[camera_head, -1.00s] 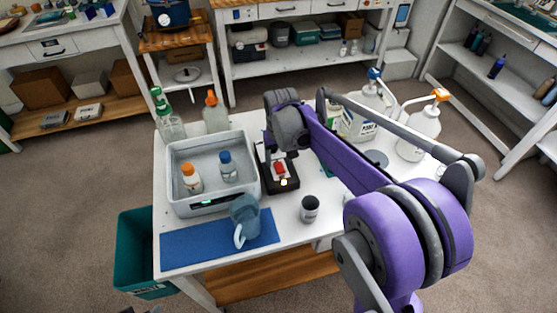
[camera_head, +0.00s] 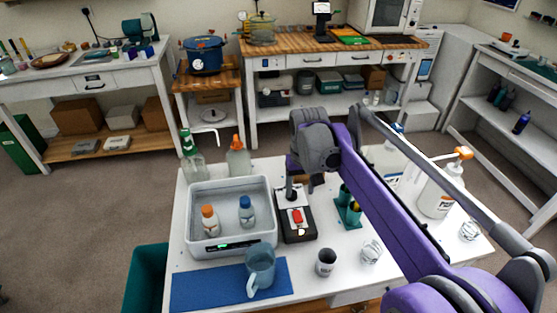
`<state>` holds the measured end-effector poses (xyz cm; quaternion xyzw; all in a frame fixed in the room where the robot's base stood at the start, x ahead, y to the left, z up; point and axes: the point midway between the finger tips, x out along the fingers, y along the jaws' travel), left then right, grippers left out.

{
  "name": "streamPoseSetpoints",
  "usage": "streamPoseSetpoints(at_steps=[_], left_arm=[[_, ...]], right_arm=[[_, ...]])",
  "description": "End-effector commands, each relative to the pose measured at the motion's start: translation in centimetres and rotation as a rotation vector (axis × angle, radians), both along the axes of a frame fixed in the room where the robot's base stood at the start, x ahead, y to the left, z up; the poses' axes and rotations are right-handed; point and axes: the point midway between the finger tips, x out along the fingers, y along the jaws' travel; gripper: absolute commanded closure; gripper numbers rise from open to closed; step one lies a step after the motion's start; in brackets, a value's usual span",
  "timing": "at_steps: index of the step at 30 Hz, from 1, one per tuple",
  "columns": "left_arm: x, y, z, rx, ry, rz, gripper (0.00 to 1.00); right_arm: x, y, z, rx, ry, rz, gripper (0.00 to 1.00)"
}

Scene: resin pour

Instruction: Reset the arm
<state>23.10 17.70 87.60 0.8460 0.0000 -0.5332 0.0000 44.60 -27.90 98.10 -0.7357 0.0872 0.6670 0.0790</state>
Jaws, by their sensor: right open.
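My right arm is purple and grey and reaches in from the lower right over the white table (camera_head: 335,262). Its gripper (camera_head: 305,180) is open, with nothing seen between the fingers. It hangs above and behind a black device (camera_head: 296,228) with a red part on top. The fingertips are small and partly hidden by the dark wrist. A blue-grey pitcher (camera_head: 260,268) stands on the blue mat (camera_head: 205,288) at the front left of the table. My left gripper is not in view.
A grey tub (camera_head: 231,243) holds orange-capped and blue-capped bottles. Cups (camera_head: 325,262) stand at the front. A green holder (camera_head: 349,210) and pump bottles (camera_head: 437,195) stand near the arm. More bottles (camera_head: 238,158) stand at the back left. A teal bin (camera_head: 147,280) is beside the table.

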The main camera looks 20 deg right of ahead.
Motion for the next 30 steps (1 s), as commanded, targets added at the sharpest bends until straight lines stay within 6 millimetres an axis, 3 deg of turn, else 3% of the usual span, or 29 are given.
streamPoseSetpoints(at_steps=[8, 11, 16, 24, 30], left_arm=[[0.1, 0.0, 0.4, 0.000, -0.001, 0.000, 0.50], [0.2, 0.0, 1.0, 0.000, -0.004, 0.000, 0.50], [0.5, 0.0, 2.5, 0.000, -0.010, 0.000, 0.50], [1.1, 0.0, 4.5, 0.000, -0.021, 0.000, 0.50], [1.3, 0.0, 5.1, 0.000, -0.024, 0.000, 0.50]], right_arm=[[-1.1, 0.9, 0.3, -0.004, -0.021, 0.015, 0.38], [-3.4, 2.5, 0.7, -0.011, -0.060, 0.041, 0.38], [-9.0, 5.7, 0.3, -0.026, -0.158, 0.106, 0.38], [-17.2, 9.2, -3.0, -0.040, -0.307, 0.197, 0.38], [-20.0, 10.1, -5.0, -0.043, -0.364, 0.229, 0.38]])
